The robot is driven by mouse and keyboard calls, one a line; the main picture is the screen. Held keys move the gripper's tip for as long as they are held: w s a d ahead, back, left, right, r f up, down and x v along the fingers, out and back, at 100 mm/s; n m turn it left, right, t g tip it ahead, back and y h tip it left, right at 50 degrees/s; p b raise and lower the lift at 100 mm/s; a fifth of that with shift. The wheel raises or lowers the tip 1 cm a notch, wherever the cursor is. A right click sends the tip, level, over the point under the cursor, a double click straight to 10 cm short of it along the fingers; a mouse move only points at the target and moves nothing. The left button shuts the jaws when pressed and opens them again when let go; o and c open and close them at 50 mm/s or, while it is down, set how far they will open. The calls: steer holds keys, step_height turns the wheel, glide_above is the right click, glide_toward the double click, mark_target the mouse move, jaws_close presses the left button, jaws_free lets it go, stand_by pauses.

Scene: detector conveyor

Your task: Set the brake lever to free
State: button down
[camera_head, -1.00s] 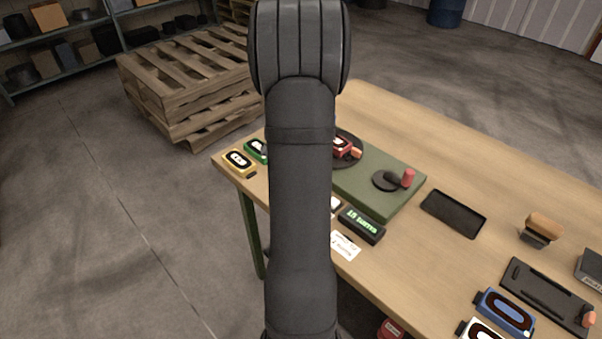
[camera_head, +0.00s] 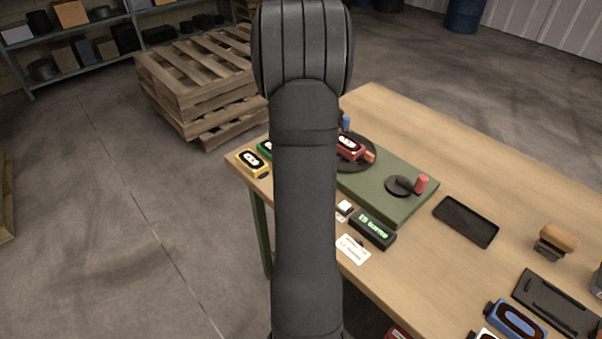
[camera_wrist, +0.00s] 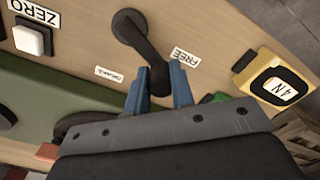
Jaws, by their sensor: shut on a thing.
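The brake lever (camera_wrist: 144,42) is black, with a round pivot at its upper left and an arm ending between my fingers. A white FREE label (camera_wrist: 187,57) lies just right of the lever's end. A smaller white label (camera_wrist: 110,73) lies to its left, its text too small to read. The lever's arm lies between the two labels, its end nearer FREE. My gripper (camera_wrist: 159,88) has blue fingertips, shut on the lever's end. In the head view my arm hides the lever and the gripper.
A yellow device (camera_wrist: 274,86) sits right of the labels. A white button (camera_wrist: 29,40) by a ZERO label is at upper left. In the head view, a green base (camera_head: 385,207) bears a red device (camera_head: 348,147) and a crank (camera_head: 402,186). A black tray (camera_head: 466,221) lies beyond.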

steer(key=shift+s+a+n, duration=0.15)
steer(key=shift+a+n, duration=0.1)
steer(key=shift+n, duration=0.35)
steer(key=shift+a, duration=0.1)
steer(key=c, duration=1.2)
jaws_free()
steer(key=shift+c, duration=0.2)
steer(key=shift+r, duration=0.1)
step_height(320, 180, up, 17)
step_height(320, 180, down, 17)
steer(key=shift+f, duration=0.15)
